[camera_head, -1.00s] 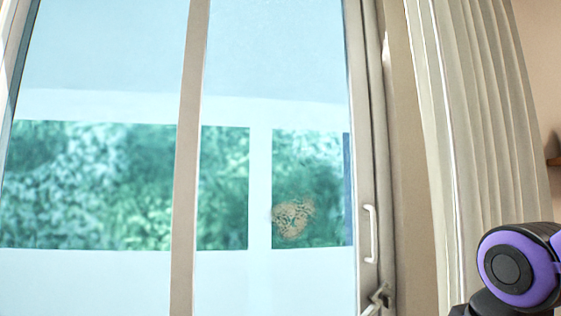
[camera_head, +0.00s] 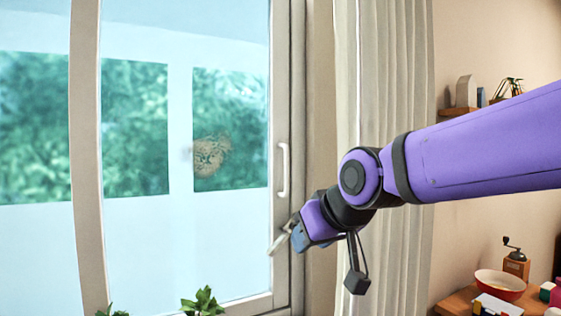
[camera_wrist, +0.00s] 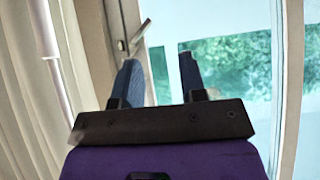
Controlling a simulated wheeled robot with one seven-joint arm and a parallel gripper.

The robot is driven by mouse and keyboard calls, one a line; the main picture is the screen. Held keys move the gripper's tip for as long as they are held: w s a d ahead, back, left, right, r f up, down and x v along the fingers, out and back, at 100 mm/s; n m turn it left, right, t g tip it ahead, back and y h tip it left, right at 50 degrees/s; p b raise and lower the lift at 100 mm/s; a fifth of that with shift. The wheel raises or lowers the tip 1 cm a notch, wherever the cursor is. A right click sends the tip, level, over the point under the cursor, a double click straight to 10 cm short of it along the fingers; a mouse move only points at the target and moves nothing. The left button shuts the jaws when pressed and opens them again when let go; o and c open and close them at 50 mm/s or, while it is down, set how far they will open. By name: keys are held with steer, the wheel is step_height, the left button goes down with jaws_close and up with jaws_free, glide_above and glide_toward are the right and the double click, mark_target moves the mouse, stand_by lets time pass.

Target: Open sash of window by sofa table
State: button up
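The window sash (camera_head: 226,240) is a tall glass pane in a pale frame and looks closed. A white pull handle (camera_head: 284,170) stands upright on its right stile. Below it a grey metal lever (camera_head: 277,244) slants down to the left; in the wrist view the lever (camera_wrist: 142,32) lies just beyond my left fingertip. My gripper (camera_head: 294,238) is at the lever's height, close to the right stile. In the wrist view my gripper (camera_wrist: 158,60) has its two blue fingers apart with nothing between them. Whether a finger touches the lever is unclear.
A pleated curtain (camera_head: 388,90) hangs right of the window, behind my arm. A wooden table (camera_head: 458,304) at the lower right bears a red bowl (camera_head: 500,284) and a coffee grinder (camera_head: 516,262). Green plants (camera_head: 203,303) stand below the window. A wall shelf (camera_head: 458,111) is at the right.

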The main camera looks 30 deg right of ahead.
steer(key=w+d+r+m+t+h, duration=0.1)
steer(key=w+d+r+t, duration=0.2)
steer(key=w+r+t, duration=0.45)
steer(key=m+h, duration=0.1)
steer(key=h, duration=0.2)
glide_toward(288, 165)
steer(key=x, duration=1)
steer(key=shift+w, duration=0.4)
jaws_close()
